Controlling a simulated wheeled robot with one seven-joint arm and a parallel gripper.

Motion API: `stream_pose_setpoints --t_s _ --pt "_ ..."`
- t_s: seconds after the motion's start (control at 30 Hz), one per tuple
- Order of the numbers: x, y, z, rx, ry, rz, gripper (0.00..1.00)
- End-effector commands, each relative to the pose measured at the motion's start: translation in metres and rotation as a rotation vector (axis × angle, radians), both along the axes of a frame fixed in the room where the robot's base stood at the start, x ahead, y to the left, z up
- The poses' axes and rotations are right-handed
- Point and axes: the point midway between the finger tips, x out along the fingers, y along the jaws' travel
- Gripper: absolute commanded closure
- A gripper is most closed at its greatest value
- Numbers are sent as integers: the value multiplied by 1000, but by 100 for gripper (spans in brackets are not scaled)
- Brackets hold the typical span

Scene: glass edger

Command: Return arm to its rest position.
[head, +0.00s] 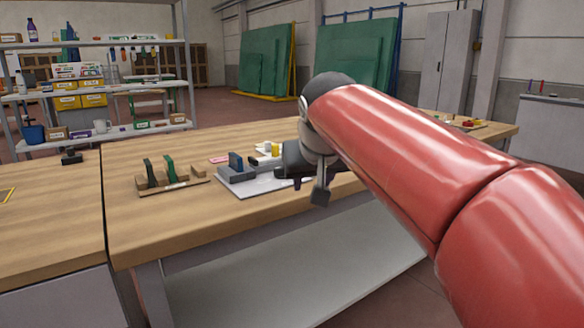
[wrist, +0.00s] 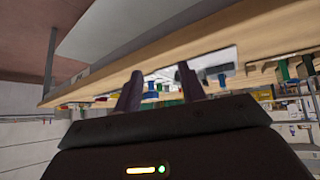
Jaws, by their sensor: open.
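My red arm reaches in from the right side of the head view and extends over the front edge of the wooden workbench (head: 150,225). My gripper (head: 284,174) is at its far end, dark and small, partly hidden by the wrist. It appears close to the right of a light grey board holding a blue and grey block. In the wrist view my gripper (wrist: 160,88) shows two dark fingers spread apart with nothing between them. That view is turned over, with the bench (wrist: 150,65) crossing above the fingers. The exact gap between gripper and bench is unclear.
The grey board (head: 240,187) and a wooden rack (head: 170,187) with green-handled tools stand on the bench. More small items (head: 468,124) lie at its far right. Metal shelves (head: 100,92) stand behind at left. The bench's front left part is bare.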

Motion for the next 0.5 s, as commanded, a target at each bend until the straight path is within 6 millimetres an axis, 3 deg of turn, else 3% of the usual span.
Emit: stream_pose_setpoints --t_s 0.23,0.4,0.5 --pt "-78 -47 -53 -34 66 -62 60" --pt "-159 -89 -122 -15 138 -121 60" --pt "-197 -104 -161 10 175 -145 60"
